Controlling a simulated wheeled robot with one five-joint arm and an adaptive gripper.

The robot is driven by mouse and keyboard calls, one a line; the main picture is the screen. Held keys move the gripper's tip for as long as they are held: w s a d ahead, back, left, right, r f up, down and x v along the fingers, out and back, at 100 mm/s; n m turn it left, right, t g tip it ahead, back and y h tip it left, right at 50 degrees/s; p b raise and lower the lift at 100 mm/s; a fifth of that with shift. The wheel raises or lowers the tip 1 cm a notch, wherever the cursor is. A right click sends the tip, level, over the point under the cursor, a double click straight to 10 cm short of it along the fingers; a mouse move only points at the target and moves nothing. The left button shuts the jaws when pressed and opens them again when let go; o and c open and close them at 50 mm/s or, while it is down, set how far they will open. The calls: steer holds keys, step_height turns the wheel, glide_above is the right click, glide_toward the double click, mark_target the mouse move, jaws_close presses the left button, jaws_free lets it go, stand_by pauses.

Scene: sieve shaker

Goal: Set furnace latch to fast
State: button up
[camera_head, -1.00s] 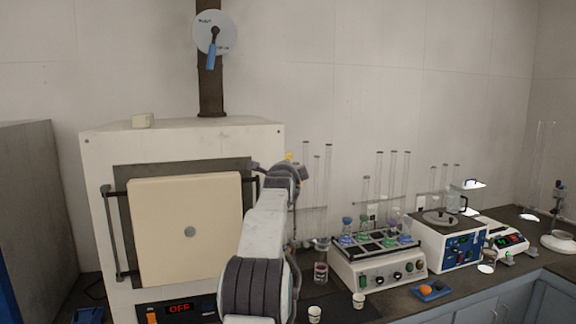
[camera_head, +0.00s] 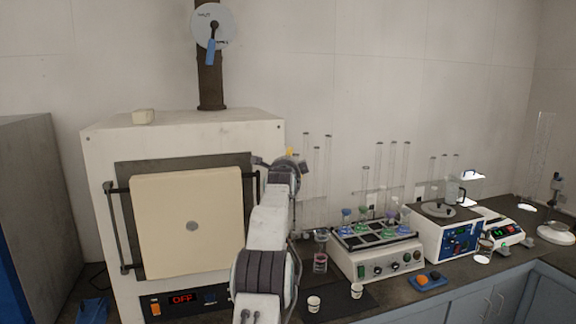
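The white furnace (camera_head: 100,165) stands at the left with its thick cream door (camera_head: 160,225) closed on the front. Its display (camera_head: 183,299) reads OFF. On the dark pipe (camera_head: 210,85) above it is a round dial (camera_head: 228,22) with a blue-handled latch lever (camera_head: 211,50) pointing down. My gripper (camera_head: 277,160) is at the far end of my arm, beside the furnace's right front edge and well below the dial. Its fingers are small and partly hidden by my wrist, so I cannot tell whether they are open.
To the right, the counter holds a shaker with flasks (camera_head: 375,260), a blue-panelled device (camera_head: 455,240), tall glass tubes (camera_head: 328,165), small cups (camera_head: 314,303) and a blue tray (camera_head: 425,283). The wall around the dial is clear.

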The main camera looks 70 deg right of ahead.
jaws_close()
stand_by(0.4)
